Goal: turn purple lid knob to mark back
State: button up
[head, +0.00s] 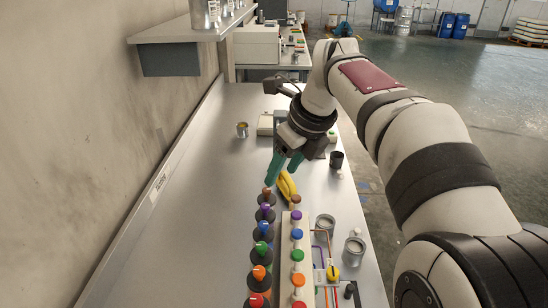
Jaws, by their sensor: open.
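A row of dark round lids with coloured knobs runs along the bench. The purple knob (265,208) sits on the second lid from the far end, between a brown knob (267,193) and a blue knob (263,227). A second purple piece (296,215) stands to its right, in the row on a pale strip. The mark on the purple lid is too small to make out.
A dark cup (336,160) and metal cans (354,250) stand to the right. A small can (242,130) is at the far left. The bench (200,215) left of the lids is clear.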

aim_at(266, 206)
jog(key=x, duration=1.3)
jog(key=shift+f, duration=0.15)
grip_shut()
